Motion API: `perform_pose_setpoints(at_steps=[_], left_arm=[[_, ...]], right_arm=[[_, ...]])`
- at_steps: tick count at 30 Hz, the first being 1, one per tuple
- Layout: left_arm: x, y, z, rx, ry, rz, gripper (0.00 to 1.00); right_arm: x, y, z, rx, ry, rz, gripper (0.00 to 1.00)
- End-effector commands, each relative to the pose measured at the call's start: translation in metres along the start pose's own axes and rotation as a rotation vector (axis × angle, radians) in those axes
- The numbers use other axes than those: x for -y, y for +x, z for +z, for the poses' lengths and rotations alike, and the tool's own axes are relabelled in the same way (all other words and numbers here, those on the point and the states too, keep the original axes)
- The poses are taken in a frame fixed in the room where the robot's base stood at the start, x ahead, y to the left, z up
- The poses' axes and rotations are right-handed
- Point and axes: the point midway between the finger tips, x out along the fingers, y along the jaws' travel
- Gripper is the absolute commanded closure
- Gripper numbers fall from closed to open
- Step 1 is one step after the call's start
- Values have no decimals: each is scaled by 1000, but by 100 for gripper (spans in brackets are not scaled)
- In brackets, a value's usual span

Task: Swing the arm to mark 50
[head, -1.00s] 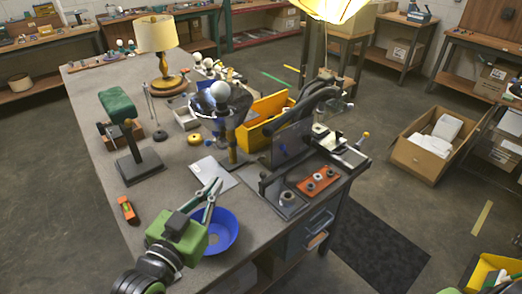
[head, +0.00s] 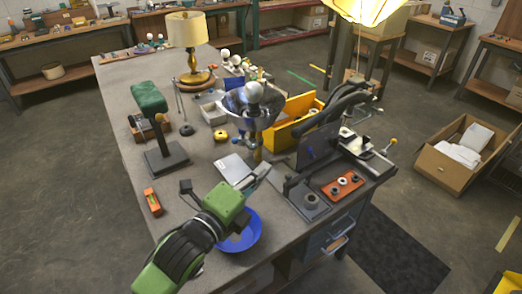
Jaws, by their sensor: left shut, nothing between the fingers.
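My left gripper (head: 262,173) reaches in from the bottom, its green body (head: 224,203) above the table beside a blue bowl (head: 240,232). Its fingers are together and point up and right, near the foot of a brass post (head: 256,150). A round reflector with a white bulb (head: 253,92) stands at that post. A dark post on a flat black base (head: 167,157) stands to the left, near a green padded piece (head: 148,97). A black curved arm (head: 345,101) belongs to the device at right. I cannot tell which arm carries marks; no number is readable. My right gripper is not in view.
A grey sheet (head: 235,168) lies near the fingers. An orange level (head: 152,201) lies at the left table edge. A yellow bin (head: 297,112) and an orange plate with rings (head: 342,186) stand at right. A table lamp (head: 190,45) is at the back.

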Motion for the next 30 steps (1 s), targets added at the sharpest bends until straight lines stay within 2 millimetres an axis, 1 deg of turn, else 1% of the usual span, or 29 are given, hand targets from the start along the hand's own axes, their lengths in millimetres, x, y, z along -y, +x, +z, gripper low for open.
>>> perform_pose_setpoints(at_steps=[1, 3, 9, 10, 12, 18, 22, 30], left_arm=[[4, 11, 0, 0, -4, 0, 100], [4, 24, 0, 0, -4, -1, 100], [3, 59, 0, 0, -4, 0, 100], [3, 62, 1, 0, -3, 1, 100], [3, 54, 16, 1, 1, 3, 100], [1, 47, 34, 0, -1, 2, 100], [0, 46, 37, -1, -2, 1, 100], [0, 45, 37, -1, -2, 0, 100]], right_arm=[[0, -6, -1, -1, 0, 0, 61], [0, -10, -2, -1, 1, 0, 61], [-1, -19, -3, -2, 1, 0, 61], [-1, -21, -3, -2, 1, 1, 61], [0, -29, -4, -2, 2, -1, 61], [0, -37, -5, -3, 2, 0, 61], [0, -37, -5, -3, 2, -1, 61], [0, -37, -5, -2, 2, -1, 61]])
